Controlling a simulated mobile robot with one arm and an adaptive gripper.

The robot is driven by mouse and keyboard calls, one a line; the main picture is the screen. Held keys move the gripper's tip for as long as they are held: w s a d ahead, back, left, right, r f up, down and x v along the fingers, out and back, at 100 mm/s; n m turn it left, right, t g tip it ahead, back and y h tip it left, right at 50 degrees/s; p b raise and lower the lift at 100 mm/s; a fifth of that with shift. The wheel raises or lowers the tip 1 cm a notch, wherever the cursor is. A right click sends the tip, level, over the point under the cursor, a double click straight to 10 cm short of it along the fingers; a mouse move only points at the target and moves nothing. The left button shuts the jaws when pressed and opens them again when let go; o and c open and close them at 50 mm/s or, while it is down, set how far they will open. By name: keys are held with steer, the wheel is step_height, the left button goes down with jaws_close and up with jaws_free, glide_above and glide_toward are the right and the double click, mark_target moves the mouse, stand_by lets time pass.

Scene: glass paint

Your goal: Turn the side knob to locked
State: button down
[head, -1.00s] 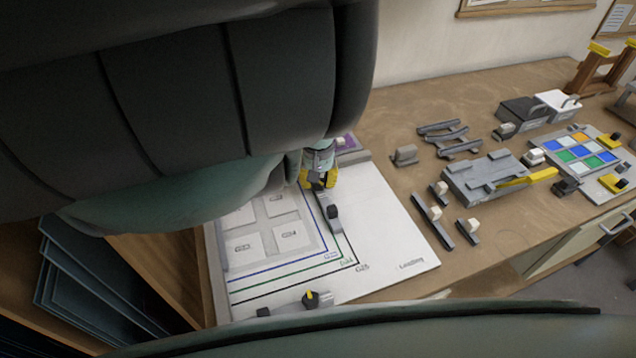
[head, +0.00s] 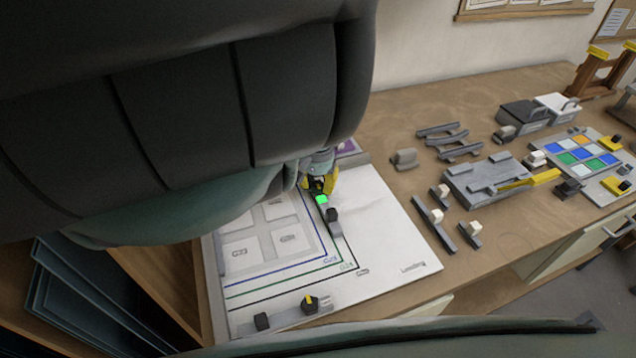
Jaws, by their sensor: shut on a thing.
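A bright green patch (head: 321,200) shows just below the fingers on the bar. A black block (head: 332,214) sits beside it. The front knob (head: 310,303), black with a yellow pointer, is on the bar at the board's near edge, apart from my gripper.
My arm covers the upper left. To the right on the wooden table stand grey rails (head: 448,140), a grey fixture with a yellow handle (head: 490,178), small clamps (head: 434,216) and a board of coloured tiles (head: 582,153). The board's right part is bare.

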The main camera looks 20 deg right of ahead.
mark_target(317, 182)
steer(key=c, duration=0.6)
jaws_free()
steer(key=shift+r, duration=0.1)
step_height(317, 182, up, 6)
steer(key=shift+w+a+r, duration=0.1)
steer(key=shift+w, duration=0.05)
steer(key=shift+r, duration=0.6)
